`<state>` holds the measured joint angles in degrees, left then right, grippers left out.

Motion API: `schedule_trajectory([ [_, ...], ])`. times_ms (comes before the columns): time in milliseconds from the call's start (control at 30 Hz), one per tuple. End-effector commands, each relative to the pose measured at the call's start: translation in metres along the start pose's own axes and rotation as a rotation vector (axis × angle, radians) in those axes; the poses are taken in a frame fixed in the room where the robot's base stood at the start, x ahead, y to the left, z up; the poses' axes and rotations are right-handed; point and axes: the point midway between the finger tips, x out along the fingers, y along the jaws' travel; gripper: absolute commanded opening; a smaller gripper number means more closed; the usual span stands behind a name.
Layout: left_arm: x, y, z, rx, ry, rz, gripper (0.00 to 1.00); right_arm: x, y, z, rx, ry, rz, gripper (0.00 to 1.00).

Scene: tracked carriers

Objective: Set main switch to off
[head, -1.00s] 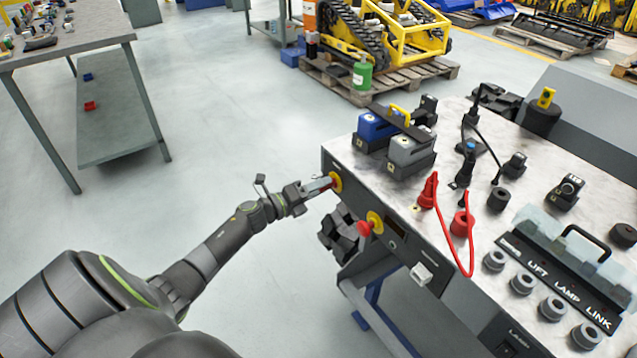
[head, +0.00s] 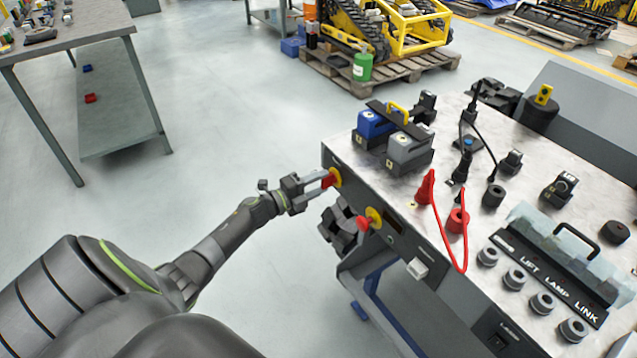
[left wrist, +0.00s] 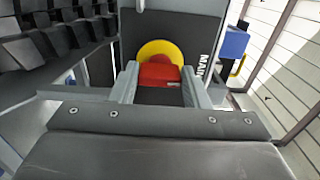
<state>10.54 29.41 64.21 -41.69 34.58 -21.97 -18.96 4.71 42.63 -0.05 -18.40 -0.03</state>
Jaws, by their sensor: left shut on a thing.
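The main switch is a red handle (head: 328,180) on a yellow disc (head: 336,175) at the left end of the bench's front panel. My left gripper (head: 324,179) is at the handle, with its fingers on either side of it. In the left wrist view the red handle (left wrist: 160,74) sits between the two grey fingers, with the yellow disc (left wrist: 158,48) behind it. A label reading "MAI..." (left wrist: 204,68) stands beside it, partly cut off by a finger. My right gripper is not in view.
A second red knob (head: 363,223) on a yellow disc sits to the right on the same panel, close to a black blocky part (head: 341,230). A white switch (head: 418,268) is further right. A red cable (head: 463,250) hangs over the bench's front edge. Floor left of the bench is clear.

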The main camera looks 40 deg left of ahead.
Motion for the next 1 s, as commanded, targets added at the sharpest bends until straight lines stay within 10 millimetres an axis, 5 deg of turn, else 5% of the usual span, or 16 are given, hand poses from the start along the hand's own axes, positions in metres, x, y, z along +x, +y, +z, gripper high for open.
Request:
schedule_trajectory([
  [267,-0.001,0.001,0.0,0.0,-0.001,0.002,0.19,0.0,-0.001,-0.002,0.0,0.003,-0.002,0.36],
  [300,-0.001,0.001,0.0,0.0,-0.001,0.002,0.47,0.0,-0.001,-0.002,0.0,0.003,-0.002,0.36],
  [433,0.0,0.001,0.0,0.0,-0.001,0.001,0.64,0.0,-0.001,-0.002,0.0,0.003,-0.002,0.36],
  [767,-0.003,0.001,0.0,0.001,0.0,0.001,0.64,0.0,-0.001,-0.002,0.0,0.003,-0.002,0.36],
  [1000,-0.035,0.002,0.0,0.002,0.0,0.005,0.64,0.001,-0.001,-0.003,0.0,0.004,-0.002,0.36],
])
